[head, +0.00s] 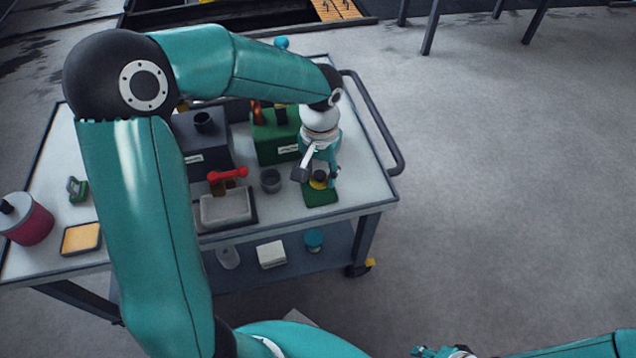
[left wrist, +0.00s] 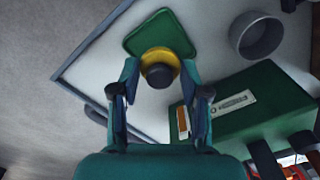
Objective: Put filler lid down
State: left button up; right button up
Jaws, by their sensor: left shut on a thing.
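The filler lid is a yellow disc (head: 319,183) with a dark knob, and it also shows in the left wrist view (left wrist: 159,57). My left gripper (head: 318,176) points down at the cart's right front corner and is shut on the lid, with a finger on either side of it. The lid is over a green square mat (head: 321,197), near one edge of it. I cannot tell whether it touches the mat. In the left wrist view the mat (left wrist: 158,33) is mostly bare. My right gripper (head: 440,352) shows only partly at the bottom edge; its fingers are unclear.
A grey cup (head: 271,181) stands left of the mat. A green box (head: 275,141) stands behind it. The cart's rail (head: 388,130) is at the right; the floor beyond is clear.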

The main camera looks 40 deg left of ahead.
aim_at(320, 179)
pick_arm(q)
notch_tip(320, 179, down, 4)
jog(key=shift+r+b, duration=0.1)
jog(key=shift+b, duration=0.3)
jog(key=o, duration=1.2)
notch_tip(320, 179, up, 12)
jog(key=p, duration=0.3)
